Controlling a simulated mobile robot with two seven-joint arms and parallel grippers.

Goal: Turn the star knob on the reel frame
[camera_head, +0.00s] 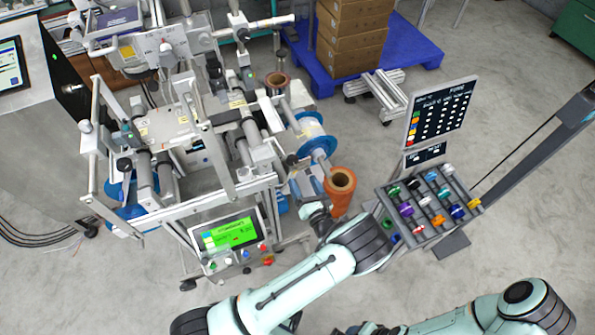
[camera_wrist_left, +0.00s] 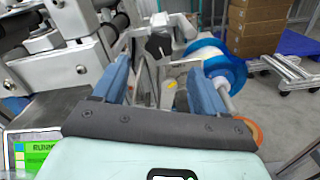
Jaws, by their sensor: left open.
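The black star knob (camera_wrist_left: 158,46) shows in the left wrist view on a light metal part of the reel frame (camera_head: 225,188). My left gripper (camera_wrist_left: 158,66) is open. Its two blue fingers stand to the left and right of the knob, with the knob seen between and just beyond the fingertips. I cannot tell if they touch it. In the head view my left gripper (camera_head: 307,178) is at the frame's right side, beside the blue-flanged reel. The knob is hard to make out there. My right arm shows at the bottom right, but its gripper is out of view.
A blue-flanged reel (camera_head: 310,132) is on the frame. An orange roll (camera_head: 341,182) stands right of my left gripper. A rack of coloured spools (camera_head: 428,204) stands further right. A control panel with a green screen (camera_head: 230,233) is at the frame's front.

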